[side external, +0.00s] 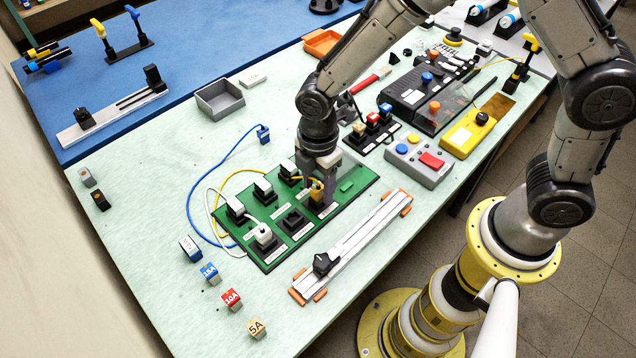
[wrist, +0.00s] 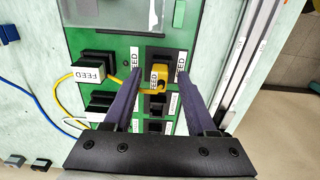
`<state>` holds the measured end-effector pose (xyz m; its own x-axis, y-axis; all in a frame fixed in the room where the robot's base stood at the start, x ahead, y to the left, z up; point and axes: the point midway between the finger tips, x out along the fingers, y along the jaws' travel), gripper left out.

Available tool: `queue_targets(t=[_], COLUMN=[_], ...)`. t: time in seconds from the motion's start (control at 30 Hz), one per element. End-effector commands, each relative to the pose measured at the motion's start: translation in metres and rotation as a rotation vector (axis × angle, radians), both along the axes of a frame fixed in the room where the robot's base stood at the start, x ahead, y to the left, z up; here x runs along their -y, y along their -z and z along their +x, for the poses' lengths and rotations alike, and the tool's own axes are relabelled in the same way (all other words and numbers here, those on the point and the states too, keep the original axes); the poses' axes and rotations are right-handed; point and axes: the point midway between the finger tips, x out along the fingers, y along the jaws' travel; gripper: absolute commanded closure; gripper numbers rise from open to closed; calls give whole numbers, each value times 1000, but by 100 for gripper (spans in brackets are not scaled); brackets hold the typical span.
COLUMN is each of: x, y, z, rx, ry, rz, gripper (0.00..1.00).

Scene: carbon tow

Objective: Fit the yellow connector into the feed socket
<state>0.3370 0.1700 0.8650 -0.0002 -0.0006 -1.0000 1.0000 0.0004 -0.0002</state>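The yellow connector (side external: 317,192) stands at a black socket in the near right part of the green board (side external: 350,203). In the wrist view, the yellow connector (wrist: 157,79) carries a FEED label and sits over the dark feed socket (wrist: 160,54), with a FEED label beside it. I cannot tell how deep it is seated. My gripper (side external: 320,183) is down over it. In the wrist view, my gripper (wrist: 158,73) is open, its two purple fingers spread on either side of the connector, with a visible gap on the left.
A yellow cable (wrist: 50,93) loops left of the board. A white connector (side external: 262,231) and black-and-white blocks stand on the board. A rail with a black slider (side external: 324,264) lies along its near side. A blue cable (side external: 193,190) curves to the left.

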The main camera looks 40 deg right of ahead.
Motion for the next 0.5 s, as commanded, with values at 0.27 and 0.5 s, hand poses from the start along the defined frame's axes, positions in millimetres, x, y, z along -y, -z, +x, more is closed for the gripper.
queue_targets(t=[0.27,0.5], x=[0,-1], y=[-5,-45], z=[1,2], rx=[2,8], ry=[0,0], rz=[1,4], gripper=[43,43])
